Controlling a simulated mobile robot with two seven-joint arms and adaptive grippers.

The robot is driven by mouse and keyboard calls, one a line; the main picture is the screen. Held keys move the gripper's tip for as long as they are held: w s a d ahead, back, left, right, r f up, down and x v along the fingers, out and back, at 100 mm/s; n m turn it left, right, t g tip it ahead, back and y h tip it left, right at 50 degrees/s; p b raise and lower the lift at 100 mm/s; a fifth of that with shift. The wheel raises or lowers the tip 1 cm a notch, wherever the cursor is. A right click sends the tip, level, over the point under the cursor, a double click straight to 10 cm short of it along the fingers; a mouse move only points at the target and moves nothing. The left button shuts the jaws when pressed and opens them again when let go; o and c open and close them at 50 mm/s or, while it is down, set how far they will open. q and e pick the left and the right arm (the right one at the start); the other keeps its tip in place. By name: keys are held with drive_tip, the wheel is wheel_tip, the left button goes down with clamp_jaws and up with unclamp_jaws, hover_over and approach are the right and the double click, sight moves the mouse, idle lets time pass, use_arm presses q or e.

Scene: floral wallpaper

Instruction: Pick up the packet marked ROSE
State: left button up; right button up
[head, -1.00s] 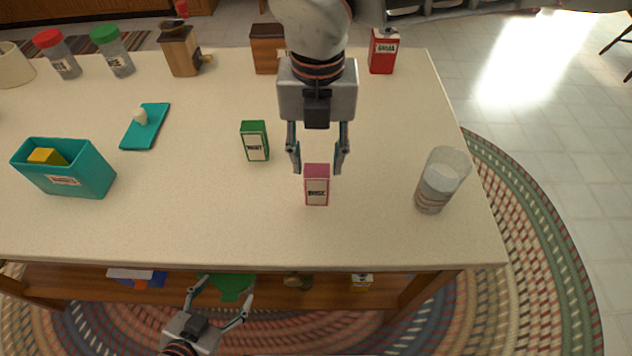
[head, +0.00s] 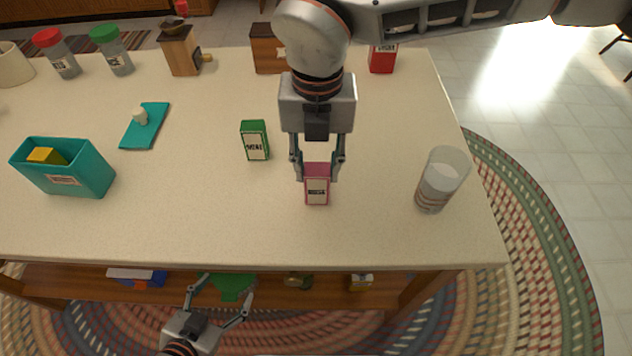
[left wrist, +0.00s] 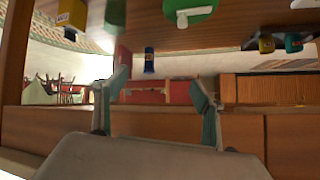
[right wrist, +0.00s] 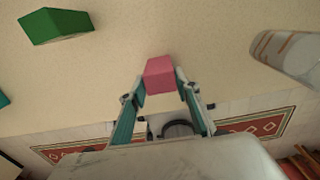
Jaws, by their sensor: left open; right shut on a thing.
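A pink packet (head: 317,188) with a white label stands upright on the table; its lettering is too small to read surely. My right gripper (head: 318,172) comes down from above and is shut on this packet, one finger on each side. The right wrist view shows the pink packet (right wrist: 160,75) between the fingertips (right wrist: 160,82). A green packet (head: 255,141) with a white label stands to the left of it, apart from the gripper. My left gripper (head: 228,298) is open and empty, low in front of the table; its fingers also show in the left wrist view (left wrist: 158,85).
A glass (head: 441,181) stands to the right of the pink packet. A teal bin (head: 90,176) with a yellow block and a teal mat (head: 146,127) are at left. Jars, a grinder (head: 180,50), a wooden box (head: 268,48) and a red tin (head: 383,58) line the back.

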wheel_tip(320, 180, up, 3)
drive_tip(key=shift+p, duration=0.7)
drive_tip(key=shift+r+p, duration=0.35)
drive_tip(key=shift+r, duration=0.35)
drive_tip(key=shift+r+p, duration=0.85)
drive_tip(key=shift+r, duration=0.7)
use_arm(q)
drive_tip(key=r+p, duration=0.1)
drive_tip(key=s+r+p, duration=0.1)
drive_tip(key=r+p, duration=0.1)
drive_tip(key=shift+s+d+r+n, duration=0.1)
drive_tip(key=shift+d+n, duration=0.1)
drive_tip(key=shift+n, duration=0.1)
use_arm(e)
wheel_tip(320, 180, up, 5)
drive_tip(key=shift+r, duration=0.15)
use_arm(q)
drive_tip(key=shift+r, duration=0.15)
drive_tip(key=shift+w, duration=0.2)
use_arm(e)
drive_tip(key=shift+r, duration=0.1)
